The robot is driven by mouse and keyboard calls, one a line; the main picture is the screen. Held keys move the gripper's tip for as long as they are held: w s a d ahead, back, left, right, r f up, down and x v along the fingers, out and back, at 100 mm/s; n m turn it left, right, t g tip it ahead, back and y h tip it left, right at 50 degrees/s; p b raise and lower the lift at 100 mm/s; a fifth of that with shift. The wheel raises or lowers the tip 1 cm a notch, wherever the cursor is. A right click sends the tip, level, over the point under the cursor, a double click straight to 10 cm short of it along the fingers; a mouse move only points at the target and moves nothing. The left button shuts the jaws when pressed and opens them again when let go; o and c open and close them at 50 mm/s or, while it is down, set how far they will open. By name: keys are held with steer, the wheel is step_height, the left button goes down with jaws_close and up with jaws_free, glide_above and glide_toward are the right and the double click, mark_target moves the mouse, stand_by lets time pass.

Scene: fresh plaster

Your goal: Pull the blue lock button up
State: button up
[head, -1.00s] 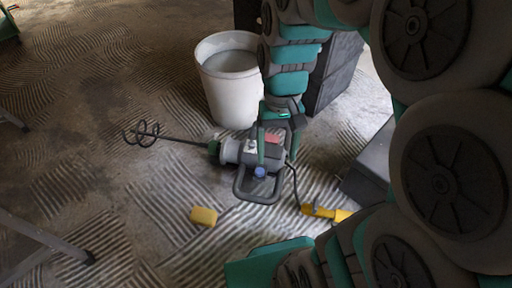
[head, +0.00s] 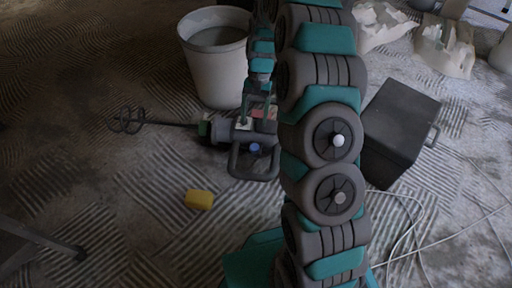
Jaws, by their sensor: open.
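The blue lock button (head: 254,148) is a small blue spot on the grey mixer (head: 216,134), near its dark looped handle. The mixer lies on the floor, its spiral whisk (head: 126,120) pointing left. My gripper (head: 244,122) is open above the mixer body, just behind and a little left of the button in the picture. It looks apart from the button. Its fingertips are small and dark here, so I cannot tell whether they touch the mixer. My arm hides the floor right of the mixer handle.
A white bucket (head: 217,75) stands close behind the mixer. A yellow sponge (head: 199,199) lies in front. A dark grey box (head: 402,115) stands right of my arm, with pale cables (head: 440,243) on the floor. A metal leg (head: 45,236) reaches in at lower left.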

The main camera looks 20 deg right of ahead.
steer(key=m+b, duration=0.1)
glide_toward(255, 146)
steer(key=b+x, duration=0.1)
steer(key=x, duration=0.7)
steer(key=shift+s+a+f, duration=0.1)
steer(key=shift+f, duration=0.1)
jaws_close()
stand_by(1.1)
